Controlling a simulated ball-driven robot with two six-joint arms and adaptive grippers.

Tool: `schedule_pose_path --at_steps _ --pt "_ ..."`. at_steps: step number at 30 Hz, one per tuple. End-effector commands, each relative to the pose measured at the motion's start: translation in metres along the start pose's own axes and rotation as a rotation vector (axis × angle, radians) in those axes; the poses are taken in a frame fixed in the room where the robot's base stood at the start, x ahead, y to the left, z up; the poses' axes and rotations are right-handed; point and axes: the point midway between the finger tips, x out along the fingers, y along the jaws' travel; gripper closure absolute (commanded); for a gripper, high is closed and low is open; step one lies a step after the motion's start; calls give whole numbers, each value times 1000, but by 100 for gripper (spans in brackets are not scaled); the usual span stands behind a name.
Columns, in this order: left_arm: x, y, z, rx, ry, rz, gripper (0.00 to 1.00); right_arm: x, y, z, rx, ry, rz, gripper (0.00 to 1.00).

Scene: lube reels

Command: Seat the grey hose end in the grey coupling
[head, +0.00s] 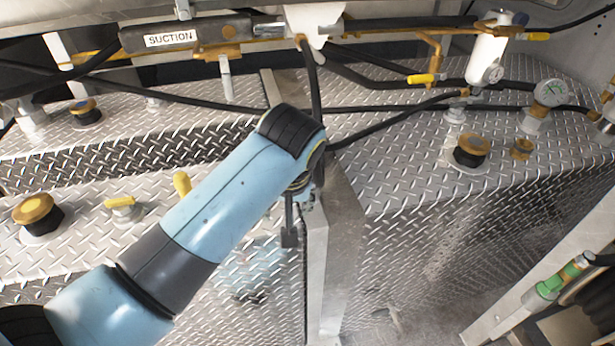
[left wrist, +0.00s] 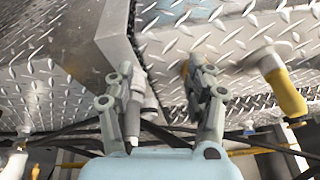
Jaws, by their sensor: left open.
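My left gripper (left wrist: 160,75) is open in the left wrist view, with one finger on each side. A grey cylindrical piece (left wrist: 149,98) that looks like the grey hose end shows between the fingers, closer to the left one; contact cannot be told. A dark hose runs below it. In the head view my left forearm crosses the middle and hides most of the gripper (head: 289,225); only a dark finger shows below the wrist, beside a metal post. I cannot make out the grey coupling for sure in either view. My right gripper is not in view.
Black hoses cross under the SUCTION pipe (head: 185,35). A metal post (head: 340,240) stands right beside my wrist. Yellow-handled valves (head: 123,205) and orange caps (head: 470,150) rise from the diamond-plate tanks. A green-banded fitting (head: 562,278) lies at the lower right.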

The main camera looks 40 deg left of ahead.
Motion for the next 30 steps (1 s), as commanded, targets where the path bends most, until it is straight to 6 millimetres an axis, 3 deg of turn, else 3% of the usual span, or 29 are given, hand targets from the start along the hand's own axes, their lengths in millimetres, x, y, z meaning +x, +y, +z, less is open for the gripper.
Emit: schedule_pose_path --at_steps 1,6,11,30 --pt "-18 11 -18 -64 8 -7 45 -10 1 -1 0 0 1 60" --pt "-66 40 -65 -303 28 -55 45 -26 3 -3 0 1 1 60" --pt "-95 54 -89 -451 43 -87 45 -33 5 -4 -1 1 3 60" --pt "-16 42 -94 -470 45 -96 45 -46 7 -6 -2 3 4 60"
